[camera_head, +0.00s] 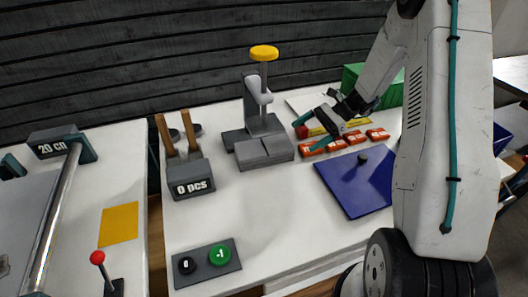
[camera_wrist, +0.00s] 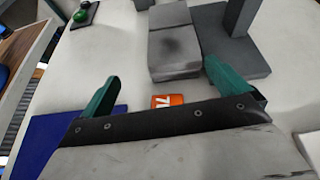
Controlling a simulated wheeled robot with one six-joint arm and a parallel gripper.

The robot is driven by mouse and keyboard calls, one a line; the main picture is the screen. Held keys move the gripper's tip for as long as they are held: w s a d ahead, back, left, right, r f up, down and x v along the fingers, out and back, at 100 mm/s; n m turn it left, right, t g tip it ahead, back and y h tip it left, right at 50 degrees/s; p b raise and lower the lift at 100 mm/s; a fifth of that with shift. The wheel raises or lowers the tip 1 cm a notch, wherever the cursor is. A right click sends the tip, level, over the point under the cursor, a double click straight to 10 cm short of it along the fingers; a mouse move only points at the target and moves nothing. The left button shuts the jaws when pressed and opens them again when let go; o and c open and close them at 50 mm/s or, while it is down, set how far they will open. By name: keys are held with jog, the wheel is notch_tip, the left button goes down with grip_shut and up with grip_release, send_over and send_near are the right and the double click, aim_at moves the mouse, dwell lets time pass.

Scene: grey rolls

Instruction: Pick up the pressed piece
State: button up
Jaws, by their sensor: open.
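I cannot tell for sure which item is the pressed piece. A small dark piece (camera_head: 362,157) sits on the blue mat (camera_head: 345,190). The grey press (camera_head: 265,150) has a yellow knob (camera_head: 264,53) on top; its block shows in the wrist view (camera_wrist: 174,50) with a dark smudge and no clear separate piece on it. My gripper (camera_head: 335,117) is right of the press, above the row of orange labels (camera_head: 348,138). In the wrist view its teal fingers (camera_wrist: 162,72) are spread and empty, with one orange label (camera_wrist: 167,101) showing between them.
A red block (camera_head: 301,131) and a yellow strip (camera_head: 355,122) lie by the labels. A green bin (camera_head: 353,75) stands behind. A "0 pcs" holder (camera_head: 192,187) with wooden handles and a button box (camera_head: 207,263) stand left. The white table's middle front is clear.

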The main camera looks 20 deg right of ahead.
jog(key=shift+w+r+m+t, duration=0.3)
jog(key=shift+w+r+t, duration=0.1)
jog(key=shift+w+r, duration=0.4)
jog(key=shift+a+f, duration=0.1)
jog(key=shift+a, duration=0.25)
send_near(269, 145)
jog(key=x, duration=0.3)
jog(key=shift+a+f, duration=0.25)
jog(key=x, duration=0.5)
jog(key=shift+w+a, duration=0.1)
jog(key=c, duration=1)
